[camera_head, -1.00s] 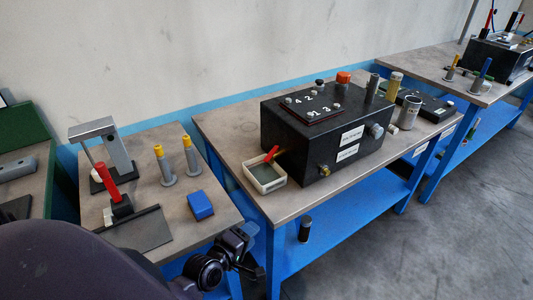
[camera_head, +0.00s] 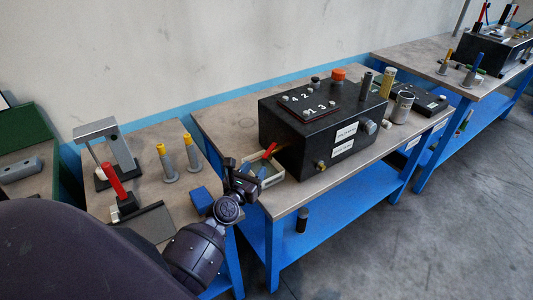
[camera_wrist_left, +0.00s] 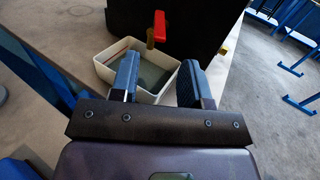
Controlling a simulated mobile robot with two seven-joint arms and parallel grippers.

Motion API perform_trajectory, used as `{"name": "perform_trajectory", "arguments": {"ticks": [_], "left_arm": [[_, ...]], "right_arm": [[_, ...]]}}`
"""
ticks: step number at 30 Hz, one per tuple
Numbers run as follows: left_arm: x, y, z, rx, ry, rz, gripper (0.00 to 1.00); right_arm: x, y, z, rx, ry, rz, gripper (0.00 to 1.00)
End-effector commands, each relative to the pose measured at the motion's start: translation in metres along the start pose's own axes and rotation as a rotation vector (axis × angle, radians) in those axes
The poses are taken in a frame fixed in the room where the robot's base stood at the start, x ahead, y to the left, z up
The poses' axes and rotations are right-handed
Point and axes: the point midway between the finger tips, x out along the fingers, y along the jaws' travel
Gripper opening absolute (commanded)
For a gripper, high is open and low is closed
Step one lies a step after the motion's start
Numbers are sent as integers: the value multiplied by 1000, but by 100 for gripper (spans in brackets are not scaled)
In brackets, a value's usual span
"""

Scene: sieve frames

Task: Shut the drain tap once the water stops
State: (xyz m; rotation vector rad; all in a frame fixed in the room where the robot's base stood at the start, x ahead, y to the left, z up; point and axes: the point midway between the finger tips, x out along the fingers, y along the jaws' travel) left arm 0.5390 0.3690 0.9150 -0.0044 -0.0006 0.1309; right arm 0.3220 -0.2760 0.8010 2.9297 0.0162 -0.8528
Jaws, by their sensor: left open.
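The drain tap has a red lever (camera_head: 269,150) on the left side of the black box (camera_head: 283,124). The lever also shows in the left wrist view (camera_wrist_left: 159,27), upright, with a brass part below it. A white tray (camera_head: 281,176) stands under the tap; its grey-green inside shows in the left wrist view (camera_wrist_left: 155,72). I cannot make out running water. My left gripper (camera_head: 248,174) is open and empty, in front of the tray and partly hiding it. In the left wrist view its fingers (camera_wrist_left: 160,75) point toward the tray and lever. My right gripper is not seen.
A brass fitting (camera_head: 320,165) juts from the box front. A metal mug (camera_head: 402,107) and upright cylinders stand at its right. On the left table are a blue block (camera_head: 201,199), two yellow-topped posts (camera_head: 165,163) and a red-handled clamp (camera_head: 119,187).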

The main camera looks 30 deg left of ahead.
Motion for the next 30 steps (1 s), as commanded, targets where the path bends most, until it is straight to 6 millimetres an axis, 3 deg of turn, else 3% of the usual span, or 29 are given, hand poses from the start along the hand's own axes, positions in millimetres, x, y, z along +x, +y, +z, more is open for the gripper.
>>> {"name": "perform_trajectory", "arguments": {"ticks": [9,15,29,30], "left_arm": [[53,0,1,5,-1,0,43],[76,0,0,5,0,-1,43],[86,0,0,5,0,0,43],[86,0,0,5,0,0,38]], "right_arm": [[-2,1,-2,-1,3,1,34],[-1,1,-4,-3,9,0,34],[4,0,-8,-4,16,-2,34],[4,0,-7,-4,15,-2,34]]}}
